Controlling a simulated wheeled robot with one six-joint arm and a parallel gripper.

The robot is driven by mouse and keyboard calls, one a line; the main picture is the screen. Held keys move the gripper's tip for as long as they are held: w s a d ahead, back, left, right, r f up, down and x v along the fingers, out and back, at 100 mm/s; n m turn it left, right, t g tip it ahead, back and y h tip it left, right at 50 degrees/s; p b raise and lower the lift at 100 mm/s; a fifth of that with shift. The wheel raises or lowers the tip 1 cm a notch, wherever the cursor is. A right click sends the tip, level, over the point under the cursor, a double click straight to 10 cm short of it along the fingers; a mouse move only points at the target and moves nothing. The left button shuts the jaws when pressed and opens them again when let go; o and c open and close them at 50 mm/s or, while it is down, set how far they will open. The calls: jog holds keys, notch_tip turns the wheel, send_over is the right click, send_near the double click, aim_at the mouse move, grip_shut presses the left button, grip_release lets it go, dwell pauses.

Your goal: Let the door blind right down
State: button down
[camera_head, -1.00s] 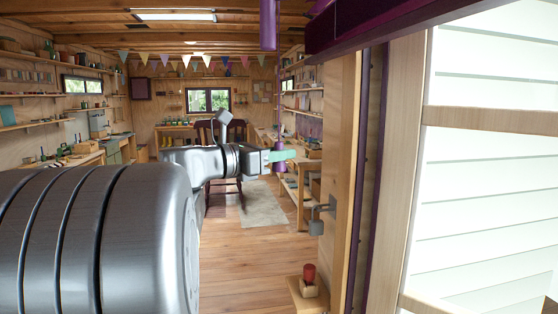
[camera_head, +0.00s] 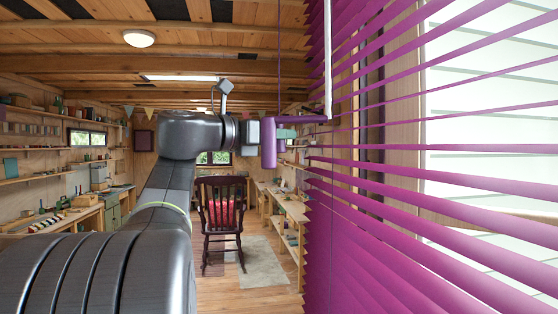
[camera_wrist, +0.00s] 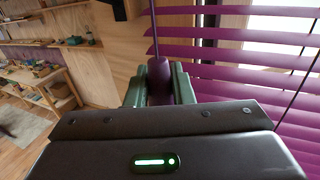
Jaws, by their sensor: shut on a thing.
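The purple slatted door blind (camera_head: 345,250) hangs on the right, its slats spread from the top to the bottom of the head view. Its bottom edge is out of view. The slats also cross the right of the wrist view (camera_wrist: 240,52). My gripper (camera_head: 285,134) is left of the blind at about mid-height. In the wrist view its green fingers are shut on a purple cord knob (camera_wrist: 160,75), with a thin cord running up from it. In the head view the knob is partly hidden by a purple crank handle (camera_head: 269,143).
The crank handle hangs from a white rod (camera_head: 328,60) just in front of the blind, close to my gripper. A rocking chair (camera_head: 222,215) stands further back on the open floor. Shelves and workbenches line both walls.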

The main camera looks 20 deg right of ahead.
jog(key=shift+r, duration=1.3)
jog(key=shift+r, duration=0.1)
jog(key=c, duration=1.3)
grip_release()
jog(key=shift+f, duration=0.2)
jog(key=shift+a, duration=0.25)
jog(key=a, duration=0.4)
jog(key=s+a+b, duration=0.1)
jog(key=a, duration=0.4)
jog(key=s+a+b, duration=0.1)
jog(key=a, duration=0.3)
jog(key=shift+s+a, duration=0.1)
jog(key=shift+a, duration=0.05)
